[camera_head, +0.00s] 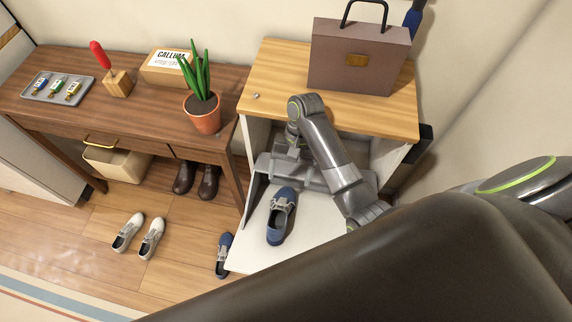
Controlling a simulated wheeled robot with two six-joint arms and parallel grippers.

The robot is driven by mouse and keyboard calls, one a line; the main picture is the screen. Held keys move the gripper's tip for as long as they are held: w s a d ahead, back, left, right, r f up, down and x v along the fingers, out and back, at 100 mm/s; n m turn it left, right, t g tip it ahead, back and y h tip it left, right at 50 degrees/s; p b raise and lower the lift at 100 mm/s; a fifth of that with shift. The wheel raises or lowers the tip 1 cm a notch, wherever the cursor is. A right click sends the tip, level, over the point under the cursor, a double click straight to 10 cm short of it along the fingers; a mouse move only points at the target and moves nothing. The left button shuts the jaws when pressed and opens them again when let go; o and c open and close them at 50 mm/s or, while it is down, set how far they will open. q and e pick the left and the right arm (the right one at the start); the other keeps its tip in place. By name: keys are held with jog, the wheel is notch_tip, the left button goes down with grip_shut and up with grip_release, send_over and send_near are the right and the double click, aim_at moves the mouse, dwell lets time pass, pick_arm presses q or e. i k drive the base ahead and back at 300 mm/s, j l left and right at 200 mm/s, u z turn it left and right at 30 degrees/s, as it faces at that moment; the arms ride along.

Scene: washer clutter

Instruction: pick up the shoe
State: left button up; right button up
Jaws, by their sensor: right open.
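A blue shoe (277,226) with grey laces lies on the white pull-out panel (255,250) of the wooden-topped cabinet. A matching blue shoe (223,256) is on the floor just left of the panel, partly hidden by its edge. My right gripper (287,178) is open in the cabinet opening, above the far end of the shoe on the panel. It appears empty; its fingertips are hard to make out, so I cannot tell whether it touches the shoe. My left gripper is not in view.
A brown table (140,108) at left holds a potted plant (204,112). White shoes (138,234) stand on the floor, with brown shoes (197,181) under the table.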

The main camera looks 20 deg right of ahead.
aim_at(226, 241)
jog(key=k+j, duration=0.85)
